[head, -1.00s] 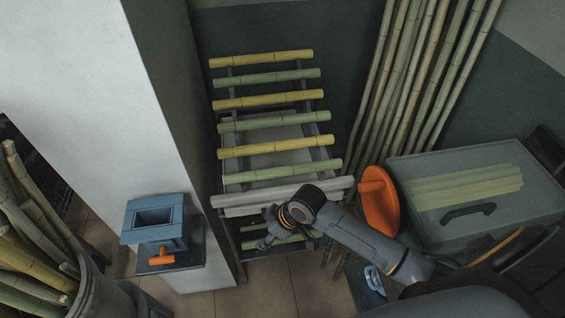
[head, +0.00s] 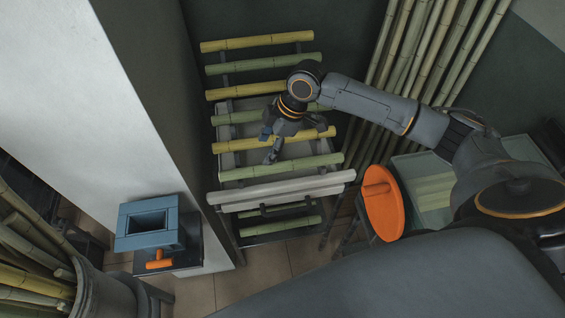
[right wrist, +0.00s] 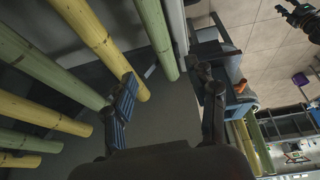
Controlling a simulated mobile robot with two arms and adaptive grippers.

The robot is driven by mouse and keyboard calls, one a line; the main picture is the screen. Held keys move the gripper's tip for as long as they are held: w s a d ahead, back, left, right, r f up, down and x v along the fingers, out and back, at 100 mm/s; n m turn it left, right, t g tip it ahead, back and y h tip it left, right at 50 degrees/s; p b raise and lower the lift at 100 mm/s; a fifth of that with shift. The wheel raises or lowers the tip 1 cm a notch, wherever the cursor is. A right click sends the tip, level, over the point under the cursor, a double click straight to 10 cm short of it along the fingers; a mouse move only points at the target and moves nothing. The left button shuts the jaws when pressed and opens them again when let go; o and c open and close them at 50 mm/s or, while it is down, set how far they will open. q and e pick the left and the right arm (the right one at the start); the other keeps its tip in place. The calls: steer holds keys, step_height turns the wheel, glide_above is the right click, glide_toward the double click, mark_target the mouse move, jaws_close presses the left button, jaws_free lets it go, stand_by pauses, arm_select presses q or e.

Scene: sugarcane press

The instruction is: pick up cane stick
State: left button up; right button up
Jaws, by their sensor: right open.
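Yellow and green cane sticks lie crosswise on a sloped rack. My right gripper (head: 268,146) is open and empty over these lower sticks. In the right wrist view, the end of the green stick (right wrist: 156,36) shows between the spread fingers of my right gripper (right wrist: 166,92). The yellow stick (right wrist: 106,42) ends close by the left finger; I cannot tell if they touch. A dark jointed shape at the top right there may be my left gripper, too small to read.
Pale bars (head: 290,190) cross the rack's front. An orange disc (head: 383,205) stands right of it, before a greenish box (head: 427,215). Tall canes (head: 400,60) lean behind. A blue hopper (head: 148,225) and a bin of canes (head: 92,290) are at left.

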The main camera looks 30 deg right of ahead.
mark_target(258, 167)
steer(key=x, duration=0.4)
steer(key=shift+w, duration=0.1)
steer(key=shift+a+f+p, duration=0.1)
steer(key=shift+f+p, duration=0.3)
steer(key=shift+f, duration=0.15)
steer(key=x, duration=0.1)
steer(key=p+x, duration=0.1)
steer(key=x, duration=0.2)
steer(key=shift+s+f, duration=0.25)
steer(key=shift+f, duration=0.15)
arm_select(q)
steer(key=shift+s+a+r, duration=0.15)
steer(key=shift+a+r, duration=0.1)
steer(key=shift+r, duration=0.3)
steer(key=shift+s+a+r, duration=0.15)
steer(key=shift+a+r, duration=0.1)
steer(key=shift+r, duration=0.3)
arm_select(e)
jaws_close()
